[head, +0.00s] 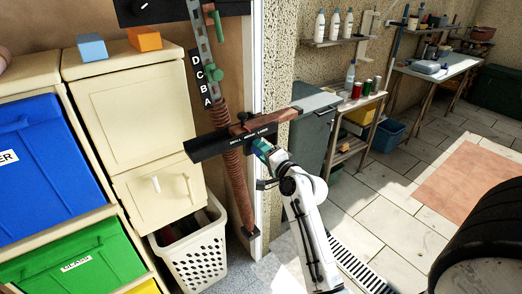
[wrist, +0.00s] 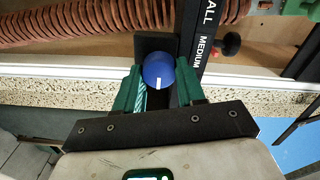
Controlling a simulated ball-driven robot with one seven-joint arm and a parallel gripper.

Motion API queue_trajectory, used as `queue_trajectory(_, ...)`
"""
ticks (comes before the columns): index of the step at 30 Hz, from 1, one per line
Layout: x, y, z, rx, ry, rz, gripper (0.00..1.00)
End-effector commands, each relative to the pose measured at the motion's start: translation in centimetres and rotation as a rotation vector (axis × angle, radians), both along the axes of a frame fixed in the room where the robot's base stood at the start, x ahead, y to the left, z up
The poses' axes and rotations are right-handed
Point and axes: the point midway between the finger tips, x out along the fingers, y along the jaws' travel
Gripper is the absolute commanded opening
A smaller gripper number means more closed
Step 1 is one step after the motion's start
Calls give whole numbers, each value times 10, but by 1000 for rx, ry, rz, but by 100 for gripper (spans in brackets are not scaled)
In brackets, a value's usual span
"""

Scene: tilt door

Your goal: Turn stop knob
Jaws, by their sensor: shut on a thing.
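A round blue knob (wrist: 158,70) with a white mark on its face shows in the wrist view. My gripper (wrist: 160,80) has its green fingers shut on it, one at each side. In the head view my gripper (head: 262,149) reaches the dark labelled bar (head: 225,142) from the front right and hides the knob. The bar carries size words; "MEDIUM" and part of another word show in the wrist view. A small red-and-black knob (wrist: 227,43) sits beside the lettering, clear of my fingers.
A vertical rail (head: 200,45) with a green knob (head: 213,73) and a brown coil spring (head: 232,170) stand behind the bar. Cream cabinets (head: 135,110) and a white basket (head: 195,260) are at the left. Tiled floor (head: 385,215) is open at the right.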

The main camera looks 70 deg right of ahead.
Motion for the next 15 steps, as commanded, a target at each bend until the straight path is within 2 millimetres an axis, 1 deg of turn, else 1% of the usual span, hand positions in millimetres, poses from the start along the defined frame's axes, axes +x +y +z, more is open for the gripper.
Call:
queue_trajectory(1, 6, 5, 0, 6, -2, 17, 9)
queue_trajectory(10, 6, 5, 0, 7, -3, 17, 9)
queue_trajectory(11, 6, 5, 0, 6, -3, 17, 42)
queue_trajectory(15, 4, 4, 0, 4, -3, 12, 55)
